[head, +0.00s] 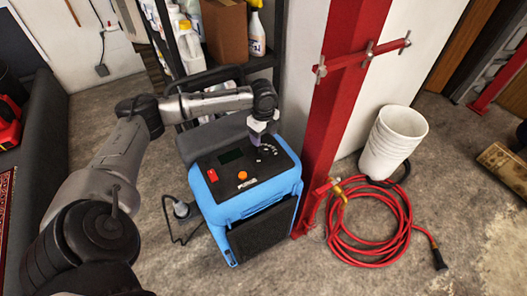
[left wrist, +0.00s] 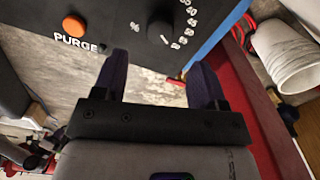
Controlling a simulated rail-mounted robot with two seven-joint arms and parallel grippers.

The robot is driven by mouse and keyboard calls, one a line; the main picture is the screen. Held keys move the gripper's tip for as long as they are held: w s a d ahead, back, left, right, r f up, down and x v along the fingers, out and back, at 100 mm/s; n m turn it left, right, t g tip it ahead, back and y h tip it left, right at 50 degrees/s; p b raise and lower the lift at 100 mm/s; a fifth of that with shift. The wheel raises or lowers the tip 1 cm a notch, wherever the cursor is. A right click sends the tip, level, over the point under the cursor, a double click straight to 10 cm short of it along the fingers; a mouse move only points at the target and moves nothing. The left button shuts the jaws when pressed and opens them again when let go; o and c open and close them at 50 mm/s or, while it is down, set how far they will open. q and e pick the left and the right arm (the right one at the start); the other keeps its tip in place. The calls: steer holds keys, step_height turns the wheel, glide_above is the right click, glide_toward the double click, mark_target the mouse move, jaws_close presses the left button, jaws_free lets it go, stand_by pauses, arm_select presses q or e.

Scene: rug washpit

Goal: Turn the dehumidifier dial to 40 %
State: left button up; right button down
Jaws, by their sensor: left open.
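The blue dehumidifier (head: 228,206) stands on the floor with a black control panel (head: 212,175) on top. Its round black dial (left wrist: 160,33) shows in the left wrist view, with white numbers around its right side and a % mark at its left. I cannot tell which number it points to. My left gripper (head: 257,137) is over the panel's right part in the head view and partly covers the dial area. In the left wrist view the gripper (left wrist: 160,62) is open and empty, with the dial just beyond and between its fingertips. My right gripper is not in view.
An orange PURGE button (left wrist: 74,25) and a red switch (head: 212,175) are on the panel. A red post (head: 336,90) stands close to the right. A shelf with bottles is behind.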

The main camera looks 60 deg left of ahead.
mark_target(263, 150)
arm_select(q)
step_height(263, 150, down, 7)
steer(key=shift+f+b, duration=0.1)
steer(key=shift+b, duration=0.8)
steer(key=shift+f, duration=0.25)
steer(key=shift+c, duration=0.4)
